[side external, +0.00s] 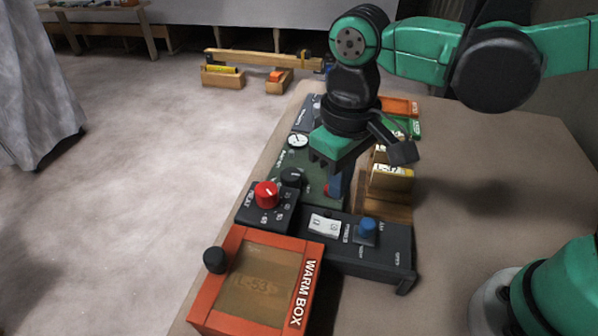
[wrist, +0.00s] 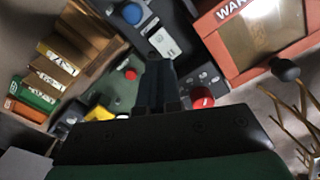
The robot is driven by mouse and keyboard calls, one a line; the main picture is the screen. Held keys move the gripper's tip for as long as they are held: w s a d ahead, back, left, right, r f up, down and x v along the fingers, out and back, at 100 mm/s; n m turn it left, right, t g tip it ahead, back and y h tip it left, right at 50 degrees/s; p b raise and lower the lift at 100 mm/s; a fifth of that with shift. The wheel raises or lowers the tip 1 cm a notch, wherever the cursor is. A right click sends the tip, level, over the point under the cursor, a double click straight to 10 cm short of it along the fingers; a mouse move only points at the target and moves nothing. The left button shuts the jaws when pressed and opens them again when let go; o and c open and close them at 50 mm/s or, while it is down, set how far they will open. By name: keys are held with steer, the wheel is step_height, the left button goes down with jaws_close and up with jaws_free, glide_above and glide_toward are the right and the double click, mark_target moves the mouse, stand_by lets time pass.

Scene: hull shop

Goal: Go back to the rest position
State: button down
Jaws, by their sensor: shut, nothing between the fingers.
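My gripper (side external: 336,184) hangs from my green and black arm above the green panel (side external: 318,168) in the side external view. In the wrist view my gripper (wrist: 158,75) has its dark fingers together at the middle, with nothing seen between them. The fingers are near a red knob (wrist: 203,98), which also shows in the side external view (side external: 267,194). Part of the panel is hidden behind my gripper. I cannot tell the exact height of the fingertips above the panel.
An orange warm box (side external: 205,303) with a black knob (side external: 215,260) stands at the near left. A dark switch panel (side external: 375,262) carries a blue knob (side external: 368,226). A wooden rack (side external: 388,209) stands right of the green panel. The table's right side (side external: 470,165) is clear.

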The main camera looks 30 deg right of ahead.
steer(key=w+d+r+m+t, duration=0.1)
steer(key=d+m+t, duration=0.2)
steer(key=d+t, duration=0.4)
steer(key=d, duration=0.7)
steer(key=shift+r, duration=0.35)
steer(key=shift+w, duration=0.1)
